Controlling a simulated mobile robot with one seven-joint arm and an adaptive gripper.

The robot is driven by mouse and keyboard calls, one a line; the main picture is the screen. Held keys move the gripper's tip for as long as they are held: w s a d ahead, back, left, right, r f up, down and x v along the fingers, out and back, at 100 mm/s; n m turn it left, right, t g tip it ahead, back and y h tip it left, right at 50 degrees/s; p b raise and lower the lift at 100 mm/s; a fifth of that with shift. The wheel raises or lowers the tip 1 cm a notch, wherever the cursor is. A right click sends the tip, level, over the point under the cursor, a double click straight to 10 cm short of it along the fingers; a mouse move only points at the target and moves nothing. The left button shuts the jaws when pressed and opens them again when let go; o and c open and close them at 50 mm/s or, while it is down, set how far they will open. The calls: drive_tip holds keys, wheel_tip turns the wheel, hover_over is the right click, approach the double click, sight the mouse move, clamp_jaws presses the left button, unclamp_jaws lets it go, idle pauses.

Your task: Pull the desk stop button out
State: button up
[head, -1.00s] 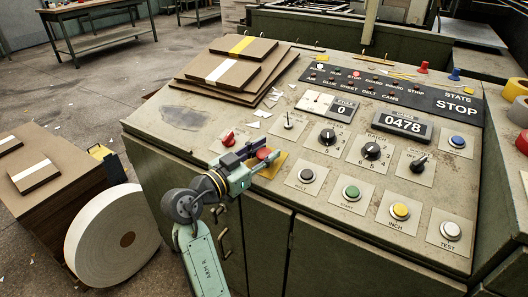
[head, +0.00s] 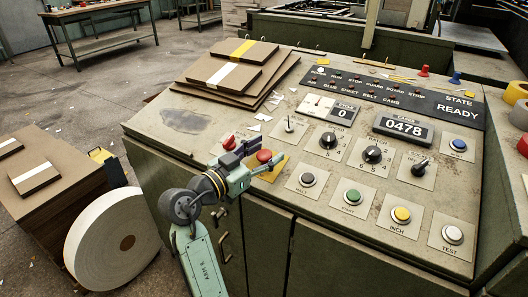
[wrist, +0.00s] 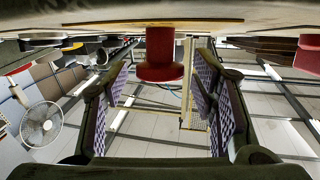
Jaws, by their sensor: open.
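The desk stop button (head: 264,156) is a red mushroom head on a yellow plate at the desk's front left edge. My gripper (head: 255,161) is open at the button, its fingers pointing toward it from the front left. In the wrist view, the red button (wrist: 160,58) stands between the two fingertips with a gap on each side, and my gripper (wrist: 160,92) holds nothing. The state display (head: 459,109) reads READY.
Another red knob (head: 229,142) sits just left of the button. The halt button (head: 307,179), green start button (head: 352,196) and rotary knobs (head: 328,138) lie to the right. Stacked boards (head: 228,75) lie behind. A large white roll (head: 112,240) stands at lower left.

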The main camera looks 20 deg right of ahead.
drive_tip(key=v, duration=1.2)
